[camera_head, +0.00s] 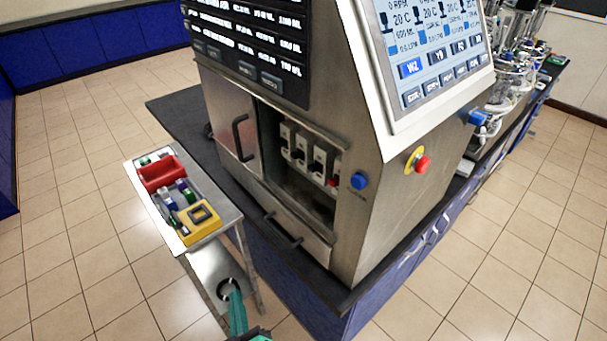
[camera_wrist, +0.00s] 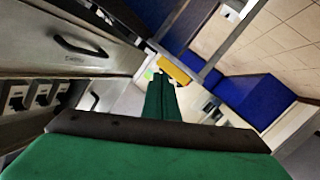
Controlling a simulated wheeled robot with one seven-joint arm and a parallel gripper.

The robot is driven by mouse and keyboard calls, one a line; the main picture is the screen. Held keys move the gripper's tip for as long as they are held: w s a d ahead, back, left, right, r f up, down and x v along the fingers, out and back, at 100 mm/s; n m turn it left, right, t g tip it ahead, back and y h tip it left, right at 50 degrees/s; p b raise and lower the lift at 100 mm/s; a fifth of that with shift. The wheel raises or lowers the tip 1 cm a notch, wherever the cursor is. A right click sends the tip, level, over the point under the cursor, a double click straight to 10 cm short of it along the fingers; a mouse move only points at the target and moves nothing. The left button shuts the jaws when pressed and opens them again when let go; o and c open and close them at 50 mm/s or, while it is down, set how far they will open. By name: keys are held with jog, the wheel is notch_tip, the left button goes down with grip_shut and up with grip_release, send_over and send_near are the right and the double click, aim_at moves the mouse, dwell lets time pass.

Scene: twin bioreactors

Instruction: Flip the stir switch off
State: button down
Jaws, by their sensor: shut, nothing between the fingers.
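A row of light grey switches (camera_head: 302,150) with dark levers sits in an open recess in the front of the steel bioreactor cabinet (camera_head: 375,215). They also show at the left edge of the wrist view (camera_wrist: 40,96). I cannot read which one is the stir switch, or its lever position. My gripper (camera_head: 232,292) is at the bottom of the head view, in front of the cabinet and apart from the switches. Its green fingers (camera_wrist: 161,78) are together in the wrist view and empty.
A small steel cart (camera_head: 228,216) with a red bin (camera_head: 161,173) and a yellow block (camera_head: 197,222) stands left of the cabinet. Drawer handles (camera_head: 283,231) stick out below the recess. A red emergency button (camera_head: 421,164) and blue knob (camera_head: 359,181) protrude. Tiled floor lies clear.

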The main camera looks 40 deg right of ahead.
jog(key=w+d+r+m+g+h, duration=0.25)
jog(key=w+d+r+h, duration=0.2)
jog(key=r, duration=0.35)
jog(key=w+d+r+m+g+h, duration=0.1)
jog(key=w+d+r+m+h, duration=0.35)
jog(key=r, duration=0.45)
jog(key=s+d+r+m+g+h, duration=0.1)
jog(key=s+d+r+m+g, duration=0.1)
jog(key=r+m+g, duration=0.3)
jog(key=s+d+r+m+g+h, duration=0.2)
jog(key=r+m, duration=0.5)
jog(key=r, duration=0.4)
jog(key=s+d+g, duration=0.1)
jog(key=s+g, duration=0.1)
jog(key=g, duration=0.1)
jog(key=shift+s+r+g+h, duration=0.3)
jog(key=shift+s+r+g, duration=0.05)
jog(key=shift+s, duration=0.05)
